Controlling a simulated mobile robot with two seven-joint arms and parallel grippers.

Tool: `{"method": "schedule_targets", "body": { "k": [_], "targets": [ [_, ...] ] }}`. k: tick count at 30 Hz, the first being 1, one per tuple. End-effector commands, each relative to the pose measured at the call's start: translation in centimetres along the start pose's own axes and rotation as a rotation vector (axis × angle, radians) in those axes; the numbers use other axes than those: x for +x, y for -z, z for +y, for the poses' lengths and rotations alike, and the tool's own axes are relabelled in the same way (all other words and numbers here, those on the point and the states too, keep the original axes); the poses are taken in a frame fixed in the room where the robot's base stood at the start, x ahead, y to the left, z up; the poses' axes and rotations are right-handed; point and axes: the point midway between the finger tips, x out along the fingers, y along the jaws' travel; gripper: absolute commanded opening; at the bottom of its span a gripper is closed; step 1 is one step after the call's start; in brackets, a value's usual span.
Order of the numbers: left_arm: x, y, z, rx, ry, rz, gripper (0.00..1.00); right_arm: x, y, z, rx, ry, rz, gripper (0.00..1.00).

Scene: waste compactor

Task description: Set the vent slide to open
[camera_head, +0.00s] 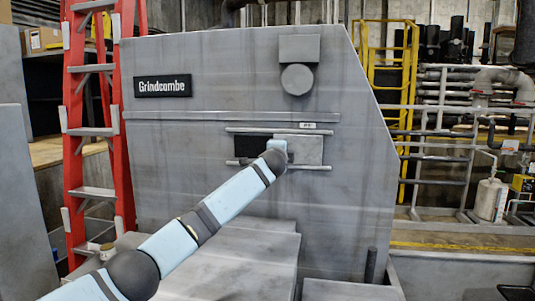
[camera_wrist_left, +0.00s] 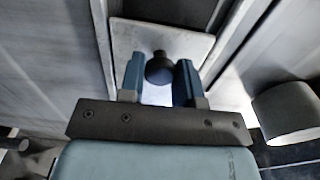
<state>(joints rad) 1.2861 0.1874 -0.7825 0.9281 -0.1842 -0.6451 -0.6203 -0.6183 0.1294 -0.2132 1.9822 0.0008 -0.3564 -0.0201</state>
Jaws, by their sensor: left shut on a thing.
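The vent slide (camera_head: 308,151) is a light grey plate between two horizontal rails on the front of the grey machine. It sits at the right end of the rails, and a dark opening (camera_head: 246,146) shows to its left. My left gripper (camera_head: 284,153) is at the left part of the plate. In the left wrist view the plate (camera_wrist_left: 195,45) carries a round black knob (camera_wrist_left: 160,68). The two blue fingers of my left gripper (camera_wrist_left: 158,83) are shut on the knob, one on each side. My right gripper is out of view.
The machine (camera_head: 220,85) bears a Grindcombe sign (camera_head: 163,87) and a round grey fitting (camera_head: 297,79) above the slide. A small label (camera_head: 308,126) sits at the upper rail. A red ladder (camera_head: 100,190) stands at left; grey boxy sections (camera_head: 240,255) project below.

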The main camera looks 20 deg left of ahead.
Motion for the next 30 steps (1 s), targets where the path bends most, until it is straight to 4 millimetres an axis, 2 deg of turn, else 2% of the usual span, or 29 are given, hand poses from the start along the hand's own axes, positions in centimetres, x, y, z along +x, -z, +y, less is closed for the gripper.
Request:
{"method": "schedule_targets", "body": {
  "k": [4,16,17,19,20,30],
  "targets": [
    [-0.01,0.66,0.09,0.002,-0.001,0.001,0.00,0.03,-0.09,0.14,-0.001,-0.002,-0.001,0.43],
    [-0.04,0.82,0.04,0.001,0.000,0.003,0.00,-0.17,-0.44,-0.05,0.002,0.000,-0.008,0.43],
    [-0.04,0.83,0.04,0.001,0.000,0.003,0.38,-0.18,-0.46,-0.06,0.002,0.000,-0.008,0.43],
    [-0.03,0.80,0.03,0.001,0.000,0.002,0.54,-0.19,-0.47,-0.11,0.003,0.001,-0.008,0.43],
    [-0.03,0.78,0.02,0.001,0.000,0.002,0.56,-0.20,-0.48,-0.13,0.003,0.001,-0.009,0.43],
    [-0.30,0.63,-0.03,0.001,0.000,0.000,0.56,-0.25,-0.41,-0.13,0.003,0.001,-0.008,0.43]
  ]
}}
